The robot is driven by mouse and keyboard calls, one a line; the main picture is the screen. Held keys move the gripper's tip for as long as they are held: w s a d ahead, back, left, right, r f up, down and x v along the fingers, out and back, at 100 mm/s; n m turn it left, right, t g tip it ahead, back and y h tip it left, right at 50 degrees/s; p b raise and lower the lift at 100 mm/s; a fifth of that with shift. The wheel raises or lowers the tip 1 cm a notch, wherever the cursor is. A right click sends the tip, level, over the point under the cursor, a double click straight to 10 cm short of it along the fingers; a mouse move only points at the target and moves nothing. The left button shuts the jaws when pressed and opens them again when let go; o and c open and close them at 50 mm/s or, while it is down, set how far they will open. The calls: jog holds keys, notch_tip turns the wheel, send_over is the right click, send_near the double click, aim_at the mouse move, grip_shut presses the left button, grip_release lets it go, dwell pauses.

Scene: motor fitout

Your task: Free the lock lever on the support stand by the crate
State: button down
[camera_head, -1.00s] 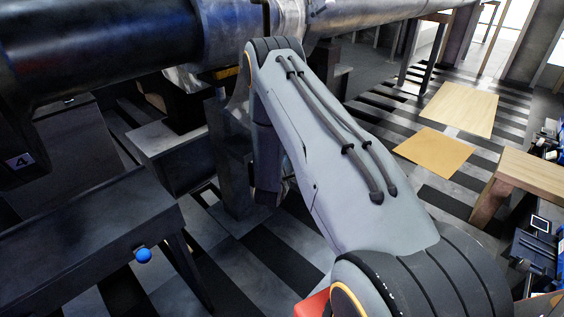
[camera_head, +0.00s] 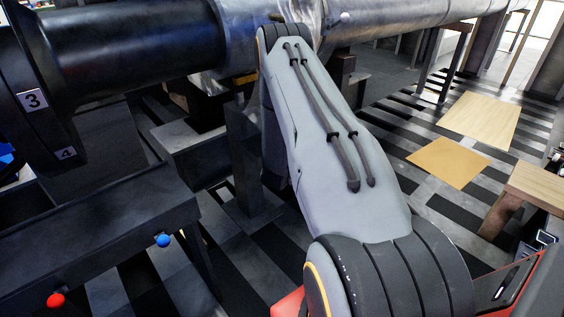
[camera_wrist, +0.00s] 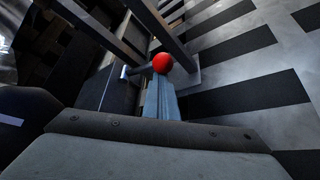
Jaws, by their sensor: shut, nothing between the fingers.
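In the wrist view a red ball knob (camera_wrist: 162,63) sits at the end of a short dark rod (camera_wrist: 136,70), which looks like a lever on a dark stand (camera_wrist: 112,92). My gripper (camera_wrist: 161,80) is shut and empty, its blue-grey fingers pointing at the red knob. The fingertips overlap the knob's lower edge in the picture; I cannot tell whether they touch it. In the head view my arm hides the gripper and this area. I cannot make out a crate for certain.
A dark bench-like frame (camera_head: 105,235) at lower left carries a blue ball (camera_head: 162,240) and a red ball (camera_head: 56,300). A large pipe (camera_head: 130,38) crosses above, with a flange marked 3 and 4 (camera_head: 35,100). Open striped floor with wooden panels (camera_head: 482,120) lies right.

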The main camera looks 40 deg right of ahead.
jog(key=shift+d+r+p, duration=0.2)
jog(key=shift+r+p, duration=1.2)
jog(key=shift+r, duration=0.85)
jog(key=shift+a, duration=0.1)
jog(key=s+a+r, duration=0.1)
jog(key=a, duration=0.8)
jog(key=shift+a+r+b, duration=0.15)
jog(key=shift+r+b, duration=0.15)
jog(key=shift+b, duration=0.15)
